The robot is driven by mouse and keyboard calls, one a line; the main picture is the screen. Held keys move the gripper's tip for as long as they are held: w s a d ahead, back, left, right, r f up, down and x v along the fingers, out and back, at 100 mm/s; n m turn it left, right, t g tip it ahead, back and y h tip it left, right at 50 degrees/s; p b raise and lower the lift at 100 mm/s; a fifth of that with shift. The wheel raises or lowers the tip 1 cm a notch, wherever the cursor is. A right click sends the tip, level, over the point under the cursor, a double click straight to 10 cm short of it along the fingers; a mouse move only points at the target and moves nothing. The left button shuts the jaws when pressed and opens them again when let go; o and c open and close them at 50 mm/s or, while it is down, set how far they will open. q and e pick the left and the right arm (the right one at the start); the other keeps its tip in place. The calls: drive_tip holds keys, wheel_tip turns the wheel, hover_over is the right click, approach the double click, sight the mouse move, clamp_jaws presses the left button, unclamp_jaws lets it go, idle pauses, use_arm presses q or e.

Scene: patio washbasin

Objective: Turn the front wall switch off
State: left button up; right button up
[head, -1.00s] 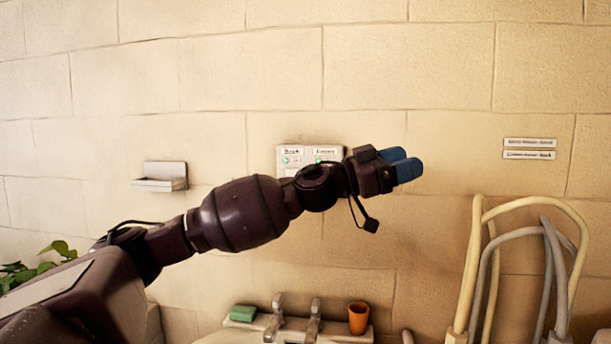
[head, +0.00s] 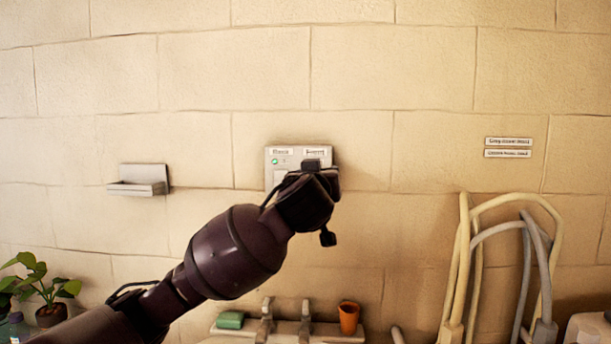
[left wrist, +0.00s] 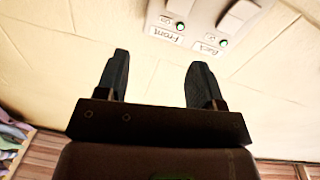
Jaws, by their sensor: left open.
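A pale switch panel (head: 297,159) is on the wall, with labels reading Back on the left and Front on the right. In the head view my left wrist covers its lower right part, including the front switch. The left wrist view shows the panel upside down, with the front switch (left wrist: 183,8) and the back switch (left wrist: 239,16). Contact cannot be told. My right gripper is not in view.
A wall shelf (head: 140,187) is left of the panel. Below are a basin ledge with taps (head: 305,318), a green soap (head: 230,320) and an orange cup (head: 348,318). Looped hoses (head: 464,260) hang at right under two wall labels (head: 509,142). A potted plant (head: 40,283) stands at left.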

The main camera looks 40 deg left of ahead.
use_arm(q)
drive_tip(key=w+a+f+g, duration=0.1)
drive_tip(key=w+a, duration=0.5)
drive_tip(key=w, duration=0.2)
drive_tip(key=shift+w+a+y, duration=0.3)
drive_tip(key=shift+w, duration=0.1)
